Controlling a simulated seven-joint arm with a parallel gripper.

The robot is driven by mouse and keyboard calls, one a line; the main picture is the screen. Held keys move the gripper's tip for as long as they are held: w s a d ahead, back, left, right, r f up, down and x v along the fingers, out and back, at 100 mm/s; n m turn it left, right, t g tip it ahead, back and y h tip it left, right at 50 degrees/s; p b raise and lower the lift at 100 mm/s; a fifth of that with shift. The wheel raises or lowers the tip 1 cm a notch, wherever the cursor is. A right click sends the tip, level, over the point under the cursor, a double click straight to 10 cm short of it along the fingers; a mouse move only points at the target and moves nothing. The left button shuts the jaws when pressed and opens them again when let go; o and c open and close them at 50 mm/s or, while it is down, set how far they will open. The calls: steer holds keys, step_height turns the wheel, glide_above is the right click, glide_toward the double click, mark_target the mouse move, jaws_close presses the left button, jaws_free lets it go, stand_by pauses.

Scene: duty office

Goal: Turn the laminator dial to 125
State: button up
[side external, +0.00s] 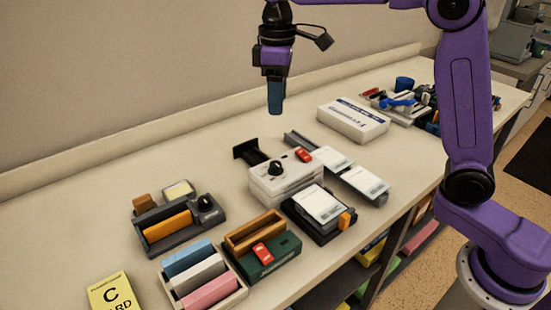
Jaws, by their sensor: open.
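A white box-shaped machine (285,183), which looks like the laminator, sits mid-table. A black dial (275,168) stands on its top, beside a red switch (303,155). The dial's scale and setting are too small to read. My gripper (276,110) points down with blue fingers, in the air above and behind the machine in this view. It is open, seen nearly edge-on, and holds nothing. It is apart from the dial.
A dark grey unit (178,240) with an orange roller and black knob stands left. A green box (275,258) and a tray of coloured blocks (238,297) are in front. Card holders (347,220) stand right, a white carton (353,120) behind. The back-left table is clear.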

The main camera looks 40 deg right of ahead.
steer(key=w, duration=0.1)
glide_toward(276, 164)
step_height(276, 164, down, 9)
steer(key=shift+w+r, duration=0.1)
steer(key=shift+r, duration=0.1)
stand_by(0.4)
steer(key=c, duration=1.1)
steer(key=shift+o, duration=0.2)
